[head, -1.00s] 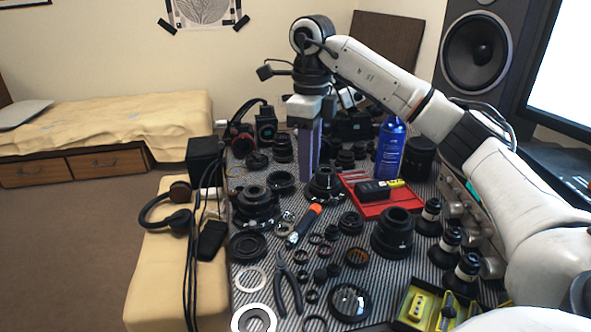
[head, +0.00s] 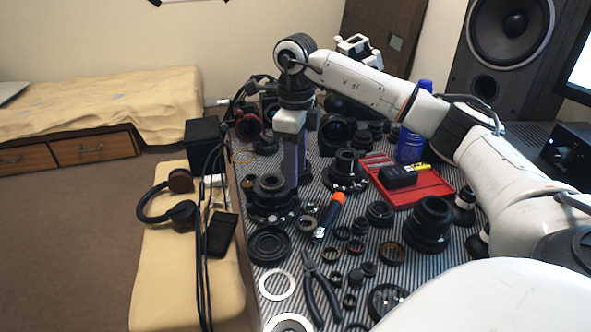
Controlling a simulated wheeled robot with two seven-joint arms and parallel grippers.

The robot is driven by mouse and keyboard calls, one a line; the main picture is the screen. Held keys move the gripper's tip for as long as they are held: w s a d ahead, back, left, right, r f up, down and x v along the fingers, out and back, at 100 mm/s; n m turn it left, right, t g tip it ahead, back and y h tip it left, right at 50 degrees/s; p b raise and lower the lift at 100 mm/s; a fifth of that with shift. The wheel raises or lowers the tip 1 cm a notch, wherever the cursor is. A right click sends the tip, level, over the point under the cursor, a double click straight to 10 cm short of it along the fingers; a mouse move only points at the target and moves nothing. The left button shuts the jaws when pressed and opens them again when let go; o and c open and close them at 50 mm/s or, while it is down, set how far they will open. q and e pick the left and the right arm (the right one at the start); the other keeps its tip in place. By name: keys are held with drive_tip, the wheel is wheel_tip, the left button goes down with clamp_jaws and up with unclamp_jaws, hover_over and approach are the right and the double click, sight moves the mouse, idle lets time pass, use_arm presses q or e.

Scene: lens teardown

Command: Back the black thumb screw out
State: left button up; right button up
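My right gripper (head: 292,183) comes in from the right and points straight down. Its long purple-grey fingers reach to just beside and behind a black lens on a wide collar (head: 268,210) at the table's left. From this side the fingers overlap, so the gap between them does not show. Whether they touch the lens or hold anything cannot be told. The black thumb screw cannot be picked out among the dark parts. A second black lens on a collar (head: 345,168) stands to the right of the fingers. My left gripper is not in view.
An orange-and-black screwdriver (head: 330,213), pliers (head: 322,297), rings and caps crowd the striped table. A red tray (head: 430,186) and a blue bottle (head: 411,146) stand right of the gripper. Headphones (head: 181,214) lie on the yellow bench at left, near hanging black cables.

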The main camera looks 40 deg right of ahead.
drive_tip(key=shift+f, duration=0.3)
clamp_jaws()
drive_tip(key=shift+r+n+p, duration=0.25)
drive_tip(key=shift+n+p, duration=0.45)
drive_tip(key=shift+p, duration=0.05)
drive_tip(key=shift+n, duration=0.4)
drive_tip(key=shift+f+n+p, duration=0.15)
drive_tip(key=shift+n+p, duration=0.25)
unclamp_jaws()
